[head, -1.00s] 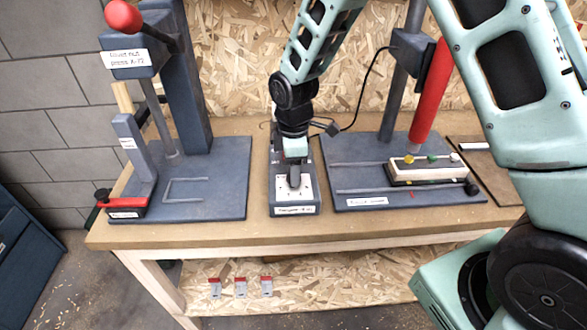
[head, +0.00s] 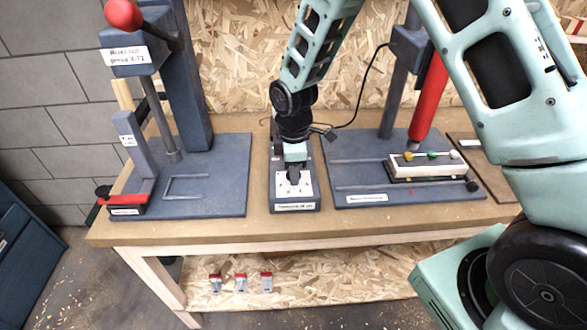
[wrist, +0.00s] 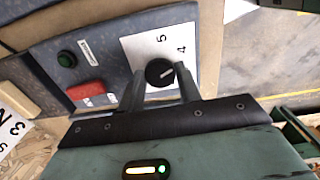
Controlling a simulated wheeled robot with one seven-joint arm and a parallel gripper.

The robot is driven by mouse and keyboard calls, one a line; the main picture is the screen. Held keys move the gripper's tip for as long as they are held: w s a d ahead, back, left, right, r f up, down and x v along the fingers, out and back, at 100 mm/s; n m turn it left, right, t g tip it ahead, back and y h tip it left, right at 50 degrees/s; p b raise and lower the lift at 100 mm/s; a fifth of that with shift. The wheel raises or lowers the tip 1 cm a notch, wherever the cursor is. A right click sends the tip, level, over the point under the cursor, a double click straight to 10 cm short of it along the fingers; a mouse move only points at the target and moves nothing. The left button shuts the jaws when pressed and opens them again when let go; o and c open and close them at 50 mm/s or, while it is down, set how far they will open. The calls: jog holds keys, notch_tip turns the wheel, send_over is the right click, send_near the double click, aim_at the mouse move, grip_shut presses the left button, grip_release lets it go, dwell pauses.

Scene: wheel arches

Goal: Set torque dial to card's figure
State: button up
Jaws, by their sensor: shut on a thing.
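The torque dial (wrist: 157,73) is a round black knob with a pale pointer mark, set in a white scale plate (wrist: 150,45). The mark points to the right and slightly up in the wrist view. The figures 5 and 4 show on the plate; other figures are hidden. My gripper (wrist: 160,77) is shut on the dial, one finger on each side. In the head view my gripper (head: 293,175) is over the plate of the middle unit (head: 294,207). A white card (wrist: 14,120) shows partly at the wrist view's left edge, with a large 3 and N; the rest is cut off.
A lever press (head: 185,80) stands left, and a fixture with a red cylinder (head: 428,105) right. Bare bench shows along the front edge.

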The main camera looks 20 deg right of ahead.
jog(key=m+b, duration=0.1)
jog(key=m, duration=0.3)
jog(key=shift+m, duration=0.4)
jog(key=m, duration=0.4)
jog(key=shift+m, duration=0.3)
jog(key=o, duration=1)
notch_tip(320, 180, up, 18)
jog(key=b, duration=0.3)
jog(key=shift+f, duration=0.25)
